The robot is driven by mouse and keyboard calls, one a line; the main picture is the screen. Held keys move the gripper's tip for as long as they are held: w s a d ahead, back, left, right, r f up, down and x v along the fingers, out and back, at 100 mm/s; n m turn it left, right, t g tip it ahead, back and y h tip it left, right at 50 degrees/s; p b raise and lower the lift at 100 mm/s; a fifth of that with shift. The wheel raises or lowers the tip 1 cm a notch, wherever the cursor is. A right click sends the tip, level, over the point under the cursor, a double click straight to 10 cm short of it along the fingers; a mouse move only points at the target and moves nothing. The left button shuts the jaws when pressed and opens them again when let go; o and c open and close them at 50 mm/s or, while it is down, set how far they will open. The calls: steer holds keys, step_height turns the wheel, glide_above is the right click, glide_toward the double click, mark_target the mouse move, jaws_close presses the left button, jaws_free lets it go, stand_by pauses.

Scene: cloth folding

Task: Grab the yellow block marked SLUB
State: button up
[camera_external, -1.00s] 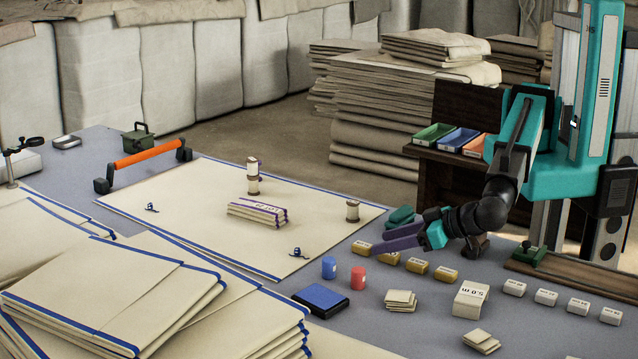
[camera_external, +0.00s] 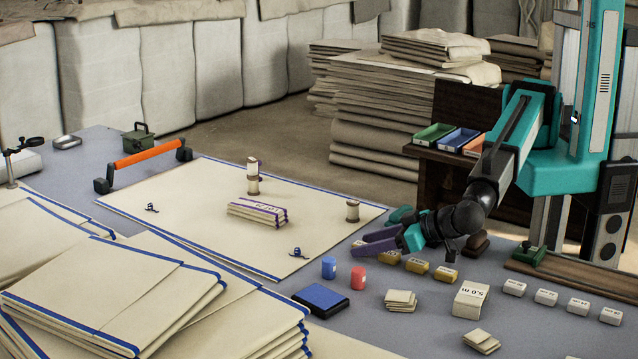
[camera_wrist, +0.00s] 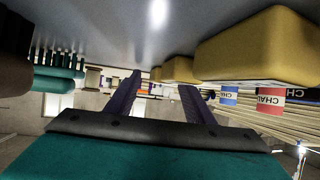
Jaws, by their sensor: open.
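Several yellow blocks stand in a row on the table, among them a front one (camera_external: 446,273), a middle one (camera_external: 417,266) and one (camera_external: 389,257) beside my gripper. Their markings are too small to read, so I cannot tell which is SLUB. My gripper (camera_external: 368,243), with purple fingers, is open and low at the far end of the row, partly hiding the farthest block. In the wrist view, a large yellow block (camera_wrist: 258,48) is at upper right, outside my fingers (camera_wrist: 160,85). A smaller yellow block (camera_wrist: 180,70) shows beyond it, near the fingertips.
Blue (camera_external: 329,267) and red (camera_external: 358,278) cylinders stand in front of the row. A cream block marked 5.0 m (camera_external: 470,299) and several white blocks lie to the right. A teal item (camera_external: 401,214) is behind my gripper. The cloth (camera_external: 200,215) lies to the left.

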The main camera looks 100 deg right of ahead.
steer(key=shift+c, duration=0.2)
steer(key=c, duration=1.2)
steer(key=shift+o, duration=0.2)
steer(key=shift+r, duration=0.1)
step_height(320, 180, up, 10)
steer(key=b, duration=0.1)
stand_by(0.3)
